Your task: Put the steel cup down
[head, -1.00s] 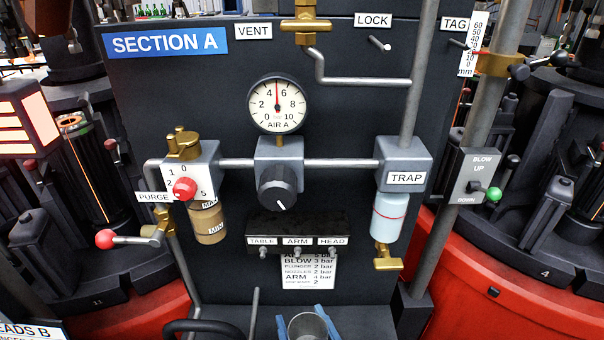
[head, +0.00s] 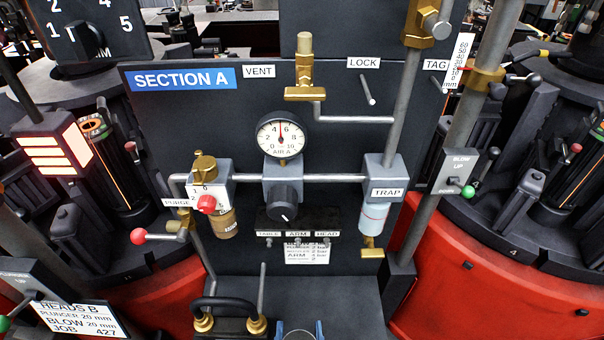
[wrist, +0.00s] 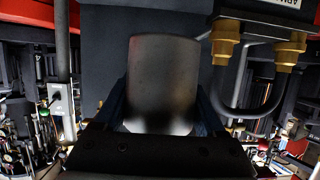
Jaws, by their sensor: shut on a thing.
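The steel cup (wrist: 163,80) fills the middle of the wrist view, grey and smooth, with a bright patch near its lower end. My gripper (wrist: 160,112) is shut on it, with a blue finger along each side. In the head view only the cup's rim (head: 299,335) shows at the bottom edge, between the blue fingertips of my gripper (head: 299,331). The cup's lower part is cut off there. I cannot tell whether it touches the ledge.
A dark ledge (head: 345,302) projects below the SECTION A panel (head: 340,110), bare on its right. On its left are a black hose loop with brass ends (head: 226,304) and a thin upright rod (head: 262,290). A grey post (head: 425,225) stands at the right.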

